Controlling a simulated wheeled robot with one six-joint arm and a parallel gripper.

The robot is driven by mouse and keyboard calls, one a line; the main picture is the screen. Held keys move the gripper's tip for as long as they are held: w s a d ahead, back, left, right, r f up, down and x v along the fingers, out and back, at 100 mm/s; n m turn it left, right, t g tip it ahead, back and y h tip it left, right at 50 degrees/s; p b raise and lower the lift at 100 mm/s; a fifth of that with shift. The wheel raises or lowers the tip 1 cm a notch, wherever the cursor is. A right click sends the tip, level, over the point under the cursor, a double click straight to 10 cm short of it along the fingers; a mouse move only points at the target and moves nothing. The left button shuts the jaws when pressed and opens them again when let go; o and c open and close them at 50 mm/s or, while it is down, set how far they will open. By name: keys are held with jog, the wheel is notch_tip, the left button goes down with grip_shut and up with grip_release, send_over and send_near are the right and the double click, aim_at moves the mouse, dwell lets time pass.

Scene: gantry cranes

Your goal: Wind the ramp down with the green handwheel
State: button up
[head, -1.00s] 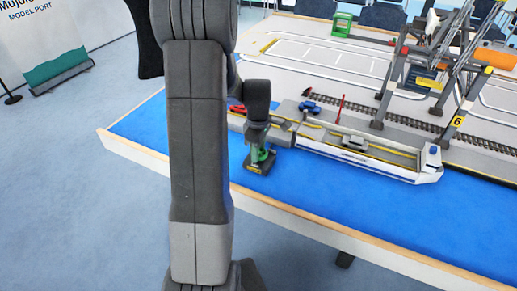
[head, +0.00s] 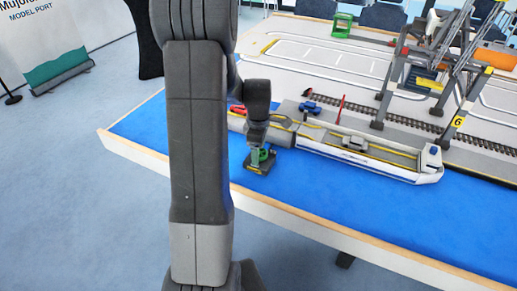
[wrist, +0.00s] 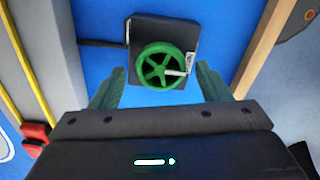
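The green handwheel (wrist: 154,72) sits on a dark square base (wrist: 146,27) in the wrist view, with a pale knob on its right side. My gripper (wrist: 159,83) is open, its two fingers spread left and right of the wheel's near side, with no clear contact. In the head view the handwheel (head: 265,155) shows small and partly covered beneath my gripper (head: 258,146). A grey ramp-like section (head: 280,136) lies at the left end of the white vessel (head: 375,164); its tilt is hard to tell.
The wheel's base stands on blue board near the table's wooden edge (head: 300,214). A red car (head: 238,109) and a blue car (head: 309,106) are behind. A gantry crane (head: 408,78) stands at the right. Blue board to the right of the wheel is clear.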

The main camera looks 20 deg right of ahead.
notch_tip(320, 180, up, 14)
jog(key=shift+p, duration=0.3)
dwell(0.3)
jog(key=shift+f, duration=0.1)
